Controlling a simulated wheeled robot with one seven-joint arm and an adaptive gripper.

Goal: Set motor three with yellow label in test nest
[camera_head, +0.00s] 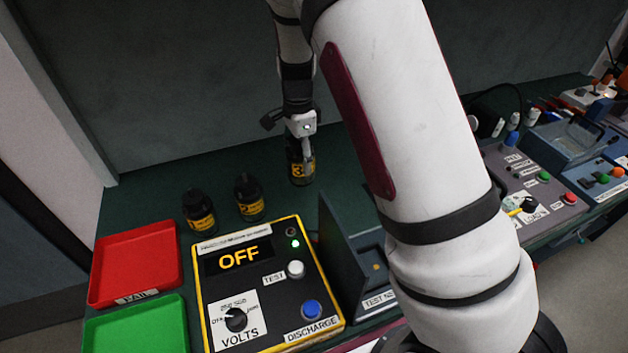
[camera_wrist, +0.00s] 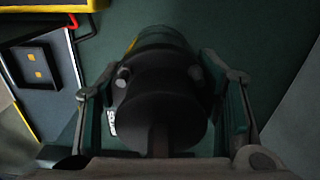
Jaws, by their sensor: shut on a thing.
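My gripper (camera_head: 301,143) is shut on a dark motor with a yellow label reading 3 (camera_head: 297,170). The motor hangs upright at the back of the bench, right of two other motors. In the wrist view the motor (camera_wrist: 158,105) sits between both fingers, its shaft end toward the camera. The test nest (camera_head: 350,250) is a dark blue-grey block right of the yellow tester, partly hidden by my arm. In the wrist view the nest (camera_wrist: 45,68) shows at upper left with two small yellow pads. I cannot tell whether the motor touches the bench.
Two dark motors with yellow labels (camera_head: 199,213) (camera_head: 249,197) stand behind the yellow tester (camera_head: 218,287), whose display reads OFF. A red FAIL tray (camera_head: 135,262) and a green tray (camera_head: 137,330) lie at left. Grey control boxes (camera_head: 530,190) stand at right.

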